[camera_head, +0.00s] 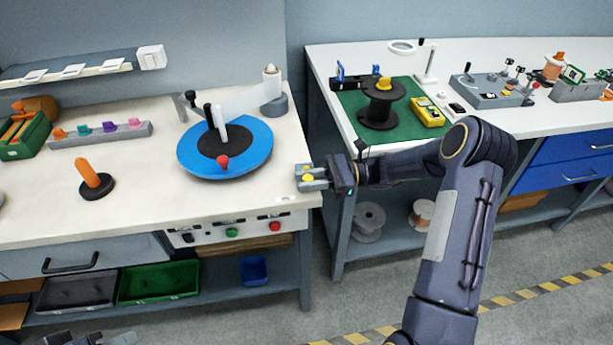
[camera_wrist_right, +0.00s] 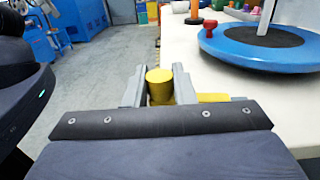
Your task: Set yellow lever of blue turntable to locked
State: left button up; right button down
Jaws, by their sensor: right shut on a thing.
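The blue turntable (camera_head: 254,152) lies on the white bench. It has a dark centre disc, a white post and a red knob (camera_head: 222,162); its edge also shows in the right wrist view (camera_wrist_right: 262,56). The yellow lever (camera_wrist_right: 159,84) shows as an upright yellow cylinder with a flat yellow piece to its right. It is at the bench's right edge, beside the turntable. My right gripper (camera_head: 304,178) is shut on the lever's cylinder, one finger on each side. The lever's lower part is hidden by the gripper. My left gripper (camera_head: 92,340) is barely in view at the bottom left.
A panel with green and red buttons (camera_head: 233,232) is on the bench front. A second bench with a green mat (camera_head: 412,130) stands right.

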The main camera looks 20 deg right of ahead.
jog(key=shift+d+n+g, duration=0.25)
jog(key=shift+n+g, duration=0.15)
jog(key=shift+g, duration=0.25)
jog(key=shift+d+n+g, duration=0.2)
jog(key=shift+n+g, duration=0.2)
jog(key=shift+g, duration=0.25)
jog(key=c, duration=1.3)
grip_release()
jog(key=shift+o, duration=0.2)
jog(key=shift+d, duration=0.1)
jog(key=d+b, duration=0.1)
jog(key=d, duration=0.6)
jog(key=shift+d+b, duration=0.3)
jog(key=shift+d, duration=0.05)
